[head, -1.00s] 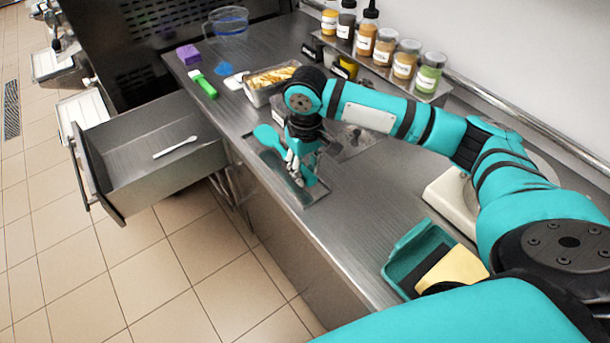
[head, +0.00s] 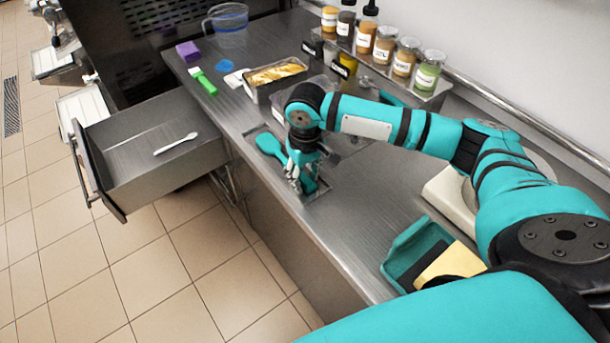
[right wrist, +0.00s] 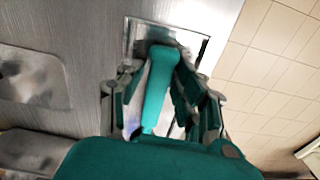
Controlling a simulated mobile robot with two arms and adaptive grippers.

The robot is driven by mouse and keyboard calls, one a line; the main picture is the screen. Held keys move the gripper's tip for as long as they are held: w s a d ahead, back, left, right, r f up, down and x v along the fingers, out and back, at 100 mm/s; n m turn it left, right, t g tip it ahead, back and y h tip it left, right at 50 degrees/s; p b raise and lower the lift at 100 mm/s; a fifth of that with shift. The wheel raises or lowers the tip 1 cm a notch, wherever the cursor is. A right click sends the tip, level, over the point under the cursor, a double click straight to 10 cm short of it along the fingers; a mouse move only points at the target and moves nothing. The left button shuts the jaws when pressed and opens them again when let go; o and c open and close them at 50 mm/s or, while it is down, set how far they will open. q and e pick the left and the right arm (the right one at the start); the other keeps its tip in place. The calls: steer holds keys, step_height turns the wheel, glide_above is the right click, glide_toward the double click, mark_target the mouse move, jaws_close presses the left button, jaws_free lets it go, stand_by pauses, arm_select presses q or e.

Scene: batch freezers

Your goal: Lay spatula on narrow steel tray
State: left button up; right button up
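The teal spatula (head: 268,143) lies low over the narrow steel tray (head: 319,192) near the counter's front edge, with its broad end towards the back. Its handle (right wrist: 160,85) runs between the fingers of my right gripper (right wrist: 158,95) in the right wrist view. In the head view my right gripper (head: 303,184) points down over the tray's near part and hides much of it. The fingers are on both sides of the handle, but I cannot tell whether they press on it. The tray's shiny end (right wrist: 198,42) shows past the handle tip. My left gripper is out of view.
A steel pan with yellow food (head: 276,76) stands behind the tray. An open drawer (head: 150,150) with a white spoon (head: 176,144) juts out at left. Bottles and jars (head: 385,45) line the wall. A teal bin (head: 415,250) is at right. Counter between is clear.

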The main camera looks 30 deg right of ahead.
step_height(320, 180, up, 12)
steer(key=b, duration=0.1)
stand_by(0.4)
steer(key=shift+s+r, duration=0.1)
